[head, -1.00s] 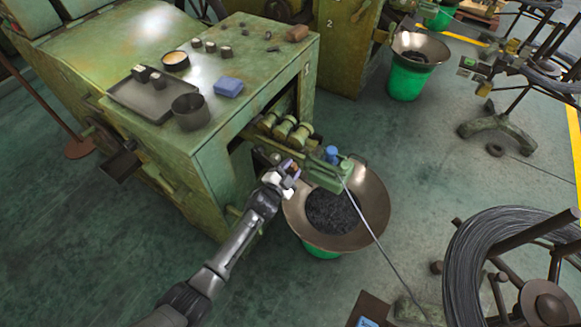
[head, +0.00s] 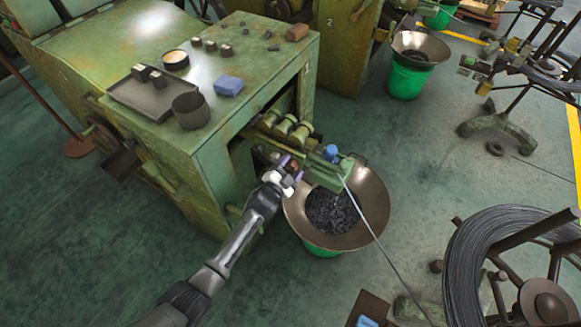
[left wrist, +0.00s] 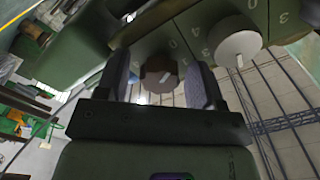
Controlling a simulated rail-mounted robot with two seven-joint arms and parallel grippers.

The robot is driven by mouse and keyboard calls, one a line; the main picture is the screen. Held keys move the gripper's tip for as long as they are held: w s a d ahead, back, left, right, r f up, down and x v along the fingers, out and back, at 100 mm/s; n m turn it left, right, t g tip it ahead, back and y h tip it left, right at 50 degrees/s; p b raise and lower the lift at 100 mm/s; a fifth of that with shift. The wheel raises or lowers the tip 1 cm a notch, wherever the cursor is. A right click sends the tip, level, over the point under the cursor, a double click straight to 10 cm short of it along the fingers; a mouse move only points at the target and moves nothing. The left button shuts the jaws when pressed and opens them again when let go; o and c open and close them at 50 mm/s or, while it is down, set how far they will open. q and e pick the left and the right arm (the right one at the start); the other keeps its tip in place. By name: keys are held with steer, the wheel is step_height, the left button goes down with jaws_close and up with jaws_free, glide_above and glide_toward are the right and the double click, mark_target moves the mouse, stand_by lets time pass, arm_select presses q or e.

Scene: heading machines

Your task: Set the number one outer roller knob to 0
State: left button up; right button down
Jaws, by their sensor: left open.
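A brown round knob (left wrist: 160,78) with a pale pointer mark shows in the left wrist view, on a green plate with white digits around it. My left gripper (left wrist: 165,88) is open, with one finger on each side of this knob; I cannot tell whether they touch it. A second, grey knob (left wrist: 238,47) with its own digits is to the right. Neither knob's number label is readable. In the head view my left gripper (head: 287,170) is at the left end of the green block (head: 328,172) and mostly hides the knobs. My right gripper is not in view.
A wide metal pan (head: 372,215) with dark pieces lies below the block. The green machine (head: 235,150) stands close to the left, with rollers (head: 285,127) just above. A wire runs from the block toward a coil (head: 480,250) at the right.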

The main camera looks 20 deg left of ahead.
arm_select(q)
steer(key=shift+s+a, duration=0.1)
steer(key=shift+s, duration=0.4)
steer(key=s+a+p, duration=0.1)
steer(key=s+p, duration=0.1)
steer(key=s, duration=0.4)
steer(key=shift+s, duration=0.2)
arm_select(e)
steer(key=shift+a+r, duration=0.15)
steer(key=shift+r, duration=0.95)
